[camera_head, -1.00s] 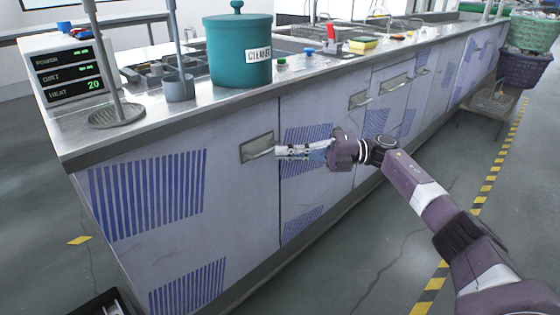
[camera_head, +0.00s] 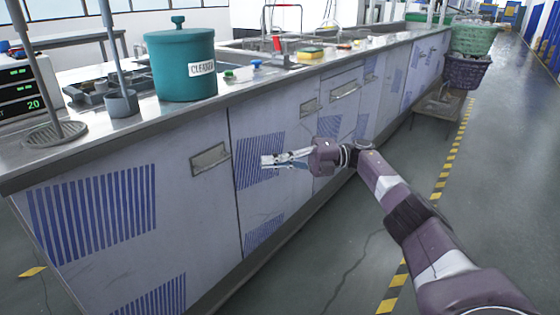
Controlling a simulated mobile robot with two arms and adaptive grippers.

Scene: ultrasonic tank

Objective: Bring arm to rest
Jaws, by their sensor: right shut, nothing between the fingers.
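My right arm comes in from the lower right and reaches toward the front of the counter. My right gripper (camera_head: 266,161) is shut and empty. In the picture it lies over a blue-striped cabinet panel, to the right of a recessed metal handle (camera_head: 210,158). I cannot tell how far it is from the panel. My left gripper is not in view.
A long counter (camera_head: 100,205) with a steel top runs along the left. A teal cleaner pot (camera_head: 181,62) and a display box (camera_head: 25,92) stand on it. Stacked baskets (camera_head: 467,70) stand on a stand at its far end. Floor on the right is open.

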